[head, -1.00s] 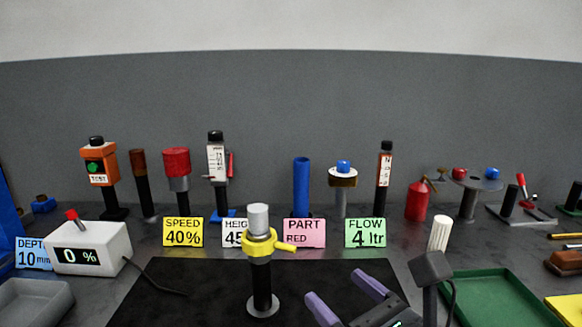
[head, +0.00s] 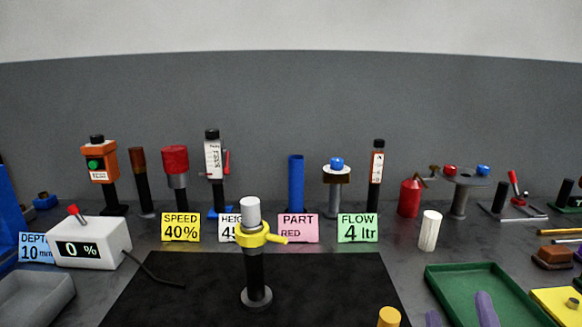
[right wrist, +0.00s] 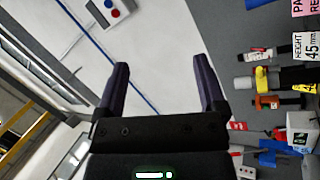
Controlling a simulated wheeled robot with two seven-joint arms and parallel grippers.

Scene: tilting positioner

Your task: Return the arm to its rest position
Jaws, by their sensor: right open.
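My right gripper (head: 460,313) shows at the bottom right edge of the head view, only the tips of its purple fingers in the picture. In the right wrist view the gripper (right wrist: 162,80) is open, with nothing between its fingers. It is over the near edge of the green tray (head: 440,277) in the head view. My left gripper is in no view. The positioner post (head: 255,280) stands upright on the dark mat, with a yellow collar (head: 258,238) and a pale cylinder (head: 250,210) on top.
A white ribbed cylinder (head: 429,231) stands behind the green tray. An orange-yellow cylinder (head: 389,317) shows at the bottom edge. A control box reading 0 % (head: 90,243) stands at left. Several devices and sign cards line the back. The dark mat (head: 330,285) is mostly clear.

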